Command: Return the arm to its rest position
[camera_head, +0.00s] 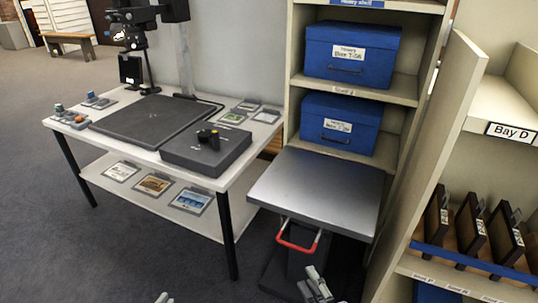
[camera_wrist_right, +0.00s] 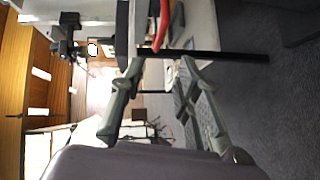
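My right gripper (camera_head: 317,284) shows at the bottom of the head view, below and in front of the cart's red handle. In the right wrist view its two fingers (camera_wrist_right: 162,64) are spread apart with nothing between them. The red handle (camera_head: 299,245) shows past the fingertips in the wrist view (camera_wrist_right: 162,25), apart from them. The cart's grey top (camera_head: 315,190) is empty. Only a small tip of my left gripper (camera_head: 163,298) shows at the bottom edge; its fingers are mostly out of frame.
A white table (camera_head: 235,172) with a dark flat board (camera_head: 157,118) and a black control box (camera_head: 205,150) stands to the left. A shelf with blue boxes (camera_head: 350,52) is behind the cart. A Bay D shelf (camera_head: 510,105) stands at the right. Carpet at front left is clear.

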